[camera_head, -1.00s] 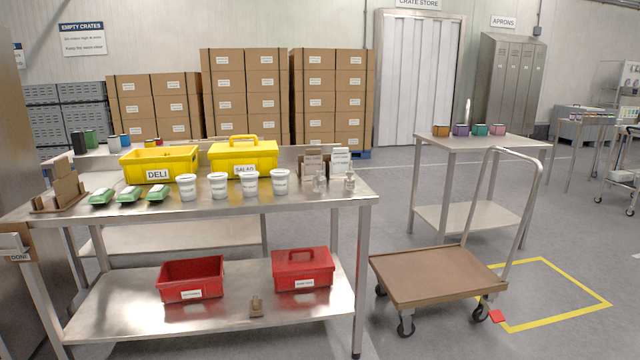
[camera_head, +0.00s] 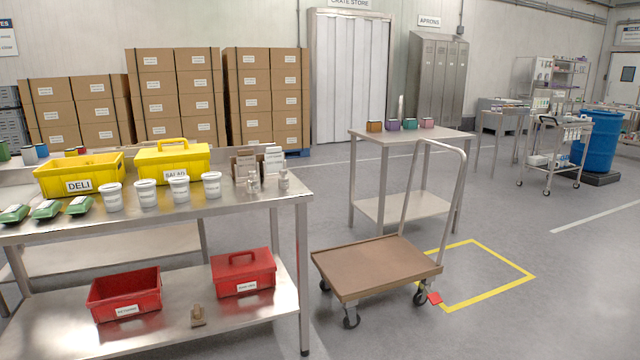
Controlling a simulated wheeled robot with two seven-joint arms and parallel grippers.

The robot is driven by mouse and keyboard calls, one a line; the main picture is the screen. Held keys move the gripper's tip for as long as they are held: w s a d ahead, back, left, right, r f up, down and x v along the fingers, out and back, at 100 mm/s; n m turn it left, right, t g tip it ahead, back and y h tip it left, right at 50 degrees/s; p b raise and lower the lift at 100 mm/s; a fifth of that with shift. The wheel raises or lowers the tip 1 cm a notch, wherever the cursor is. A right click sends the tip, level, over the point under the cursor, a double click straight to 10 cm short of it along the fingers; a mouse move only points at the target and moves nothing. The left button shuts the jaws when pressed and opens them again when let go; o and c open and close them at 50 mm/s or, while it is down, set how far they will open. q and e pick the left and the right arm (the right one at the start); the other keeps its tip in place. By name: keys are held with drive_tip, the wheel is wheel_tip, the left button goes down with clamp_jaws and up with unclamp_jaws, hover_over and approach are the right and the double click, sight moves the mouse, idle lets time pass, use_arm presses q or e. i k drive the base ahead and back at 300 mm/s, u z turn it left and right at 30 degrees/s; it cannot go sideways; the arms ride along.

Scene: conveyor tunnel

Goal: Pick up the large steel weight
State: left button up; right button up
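Two small silvery knobbed pieces stand upright near the right end of the steel table (camera_head: 230,208). They look like steel weights: a left one (camera_head: 253,183) and a right one (camera_head: 284,181). At this size I cannot tell surely which is the large steel weight. Brown and white labelled cards (camera_head: 273,158) stand just behind them. Neither of my grippers is in view.
White tubs (camera_head: 179,187), a yellow DELI crate (camera_head: 79,186) and a yellow lidded box (camera_head: 172,161) share the tabletop. Red boxes (camera_head: 243,273) sit on the lower shelf. A brown-decked trolley (camera_head: 376,268) stands right of the table. Floor in the right foreground is clear.

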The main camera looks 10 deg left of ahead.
sight(253, 183)
drive_tip(key=z, duration=0.1)
drive_tip(key=i, duration=3.35)
drive_tip(key=u, duration=1.95)
